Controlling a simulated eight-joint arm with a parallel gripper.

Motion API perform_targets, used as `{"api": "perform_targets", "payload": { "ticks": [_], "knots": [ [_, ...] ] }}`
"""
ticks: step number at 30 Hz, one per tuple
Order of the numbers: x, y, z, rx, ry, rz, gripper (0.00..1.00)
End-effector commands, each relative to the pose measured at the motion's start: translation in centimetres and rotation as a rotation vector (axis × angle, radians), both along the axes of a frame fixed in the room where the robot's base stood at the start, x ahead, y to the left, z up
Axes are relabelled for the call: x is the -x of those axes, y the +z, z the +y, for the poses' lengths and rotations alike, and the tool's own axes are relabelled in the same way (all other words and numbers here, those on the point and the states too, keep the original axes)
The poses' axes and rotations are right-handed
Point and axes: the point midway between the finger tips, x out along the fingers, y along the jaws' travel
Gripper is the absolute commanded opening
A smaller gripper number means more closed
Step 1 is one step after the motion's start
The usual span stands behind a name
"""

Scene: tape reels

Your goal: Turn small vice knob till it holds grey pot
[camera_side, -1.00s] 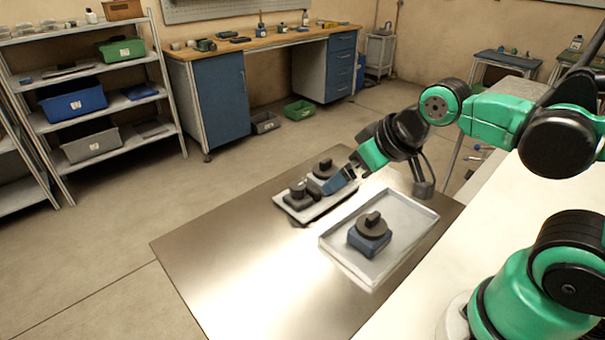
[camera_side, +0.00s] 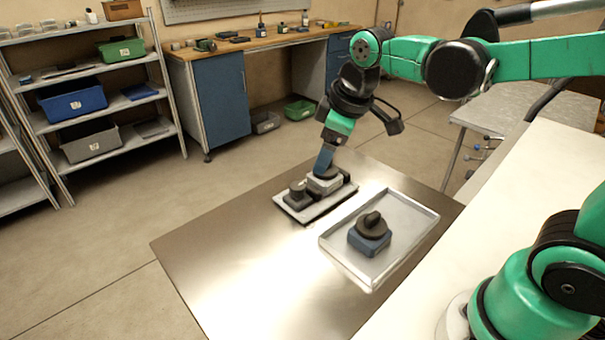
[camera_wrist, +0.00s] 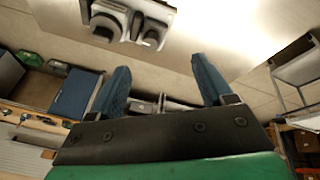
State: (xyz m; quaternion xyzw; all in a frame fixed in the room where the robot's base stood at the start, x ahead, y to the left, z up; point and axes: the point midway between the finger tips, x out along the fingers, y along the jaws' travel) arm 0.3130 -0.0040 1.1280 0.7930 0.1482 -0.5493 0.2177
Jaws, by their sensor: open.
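A shallow far tray (camera_side: 313,211) on the metal table holds a grey block (camera_side: 323,185) and a smaller dark piece with a round knob (camera_side: 297,188) on its left. I cannot tell which part is the grey pot. A nearer tray (camera_side: 344,263) holds a blue block (camera_side: 369,243) with a dark round knob (camera_side: 372,225) on top. My gripper (camera_side: 321,172) points down at the grey block and hides its top; contact cannot be told. In the wrist view my gripper (camera_wrist: 160,80) has its blue fingers wide apart, with nothing held; the grey fixture (camera_wrist: 130,18) shows at the top.
The metal table (camera_side: 240,275) is bare to the left and front. A white counter (camera_side: 470,225) runs along the right. A shelf (camera_side: 90,100) and a blue-drawered workbench (camera_side: 215,95) stand farther back on the floor.

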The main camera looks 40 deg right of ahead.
Motion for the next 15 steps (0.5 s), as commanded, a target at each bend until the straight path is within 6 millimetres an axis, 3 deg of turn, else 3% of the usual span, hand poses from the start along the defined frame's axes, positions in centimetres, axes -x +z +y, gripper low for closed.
{"api": "perform_targets", "payload": {
  "ticks": [6, 15],
  "knots": [
    [-4.7, -2.0, -0.4, 0.099, 0.363, 0.185, 0.73],
    [-7.8, -5.5, -0.7, 0.128, 0.700, 0.333, 0.73]
  ]
}}
